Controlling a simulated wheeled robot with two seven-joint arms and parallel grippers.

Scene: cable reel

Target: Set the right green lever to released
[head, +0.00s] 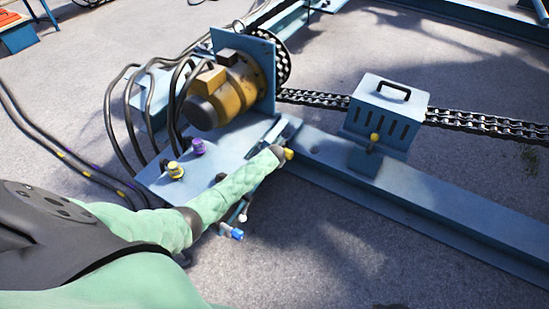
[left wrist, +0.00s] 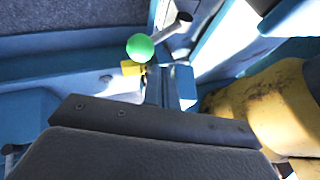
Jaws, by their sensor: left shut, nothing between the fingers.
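A green ball knob (left wrist: 140,47) on a short metal stalk shows in the left wrist view, just beyond my left gripper (left wrist: 153,84). The stalk runs up and right to a dark round end. A yellow block (left wrist: 132,68) lies close beside the ball. My left gripper is shut and empty; its dark body fills the bottom of that view. I cannot tell whether the fingers touch the knob. In the head view my left arm reaches to the blue frame, and its wrist hides the gripper and the green knob. My right gripper is not in view.
A yellow motor (head: 228,92) with black cables stands left of the wrist on a blue plate (head: 227,150). A purple knob (head: 198,146), a yellow knob (head: 175,170) and a blue knob (head: 237,234) are near my forearm. A chain (head: 485,122) passes a vented blue box (head: 384,112).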

